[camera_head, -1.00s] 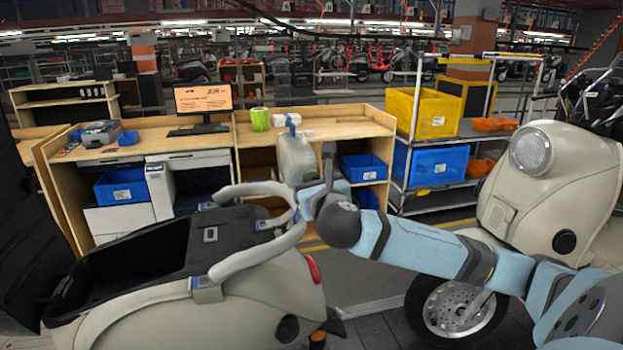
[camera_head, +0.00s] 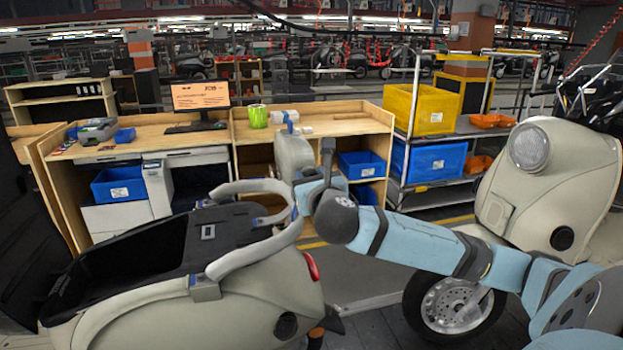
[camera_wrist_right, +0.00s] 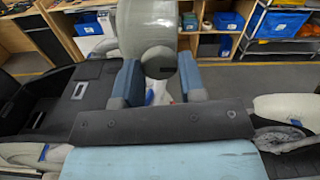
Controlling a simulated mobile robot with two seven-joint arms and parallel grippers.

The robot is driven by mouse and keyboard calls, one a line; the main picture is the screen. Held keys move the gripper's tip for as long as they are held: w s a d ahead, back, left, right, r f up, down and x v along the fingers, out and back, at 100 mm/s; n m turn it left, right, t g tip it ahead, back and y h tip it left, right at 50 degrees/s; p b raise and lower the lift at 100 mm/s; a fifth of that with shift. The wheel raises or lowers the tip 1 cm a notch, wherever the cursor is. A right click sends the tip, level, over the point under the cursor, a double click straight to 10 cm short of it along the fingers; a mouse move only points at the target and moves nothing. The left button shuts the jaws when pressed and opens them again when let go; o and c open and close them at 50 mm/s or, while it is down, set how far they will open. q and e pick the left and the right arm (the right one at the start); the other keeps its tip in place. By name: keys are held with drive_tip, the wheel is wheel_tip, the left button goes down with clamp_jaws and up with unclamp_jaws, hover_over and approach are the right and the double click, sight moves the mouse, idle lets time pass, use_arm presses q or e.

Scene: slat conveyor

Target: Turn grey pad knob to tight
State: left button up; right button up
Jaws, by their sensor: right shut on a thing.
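The grey pad (camera_head: 293,155) stands upright at the rear of the cream scooter body, beyond the curved grab rail. In the right wrist view the pad (camera_wrist_right: 147,22) rises straight ahead, with a dark round knob (camera_wrist_right: 160,62) at its lower face. My right gripper (camera_head: 300,196) is at the base of the pad, beside the rail. In the wrist view its two blue fingers (camera_wrist_right: 159,84) stand on either side of the knob and are shut on it. The knob's marking cannot be read, and the head view hides the knob behind my gripper. My left gripper is not in view.
The cream scooter body (camera_head: 255,295) with its black seat well (camera_head: 130,255) and grab rail (camera_head: 255,258) lies close at the left. Another scooter (camera_head: 560,190) stands at the right. Wooden benches (camera_head: 345,115) and a rack with yellow (camera_head: 432,110) and blue bins are behind.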

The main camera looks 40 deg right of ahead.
drive_tip(key=m+p, duration=0.3)
drive_tip(key=m, duration=2.4)
drive_tip(key=shift+r, duration=0.1)
drive_tip(key=m, duration=0.4)
drive_tip(key=shift+p, duration=0.4)
drive_tip(key=shift+m+p, duration=0.35)
drive_tip(key=shift+m, duration=1.35)
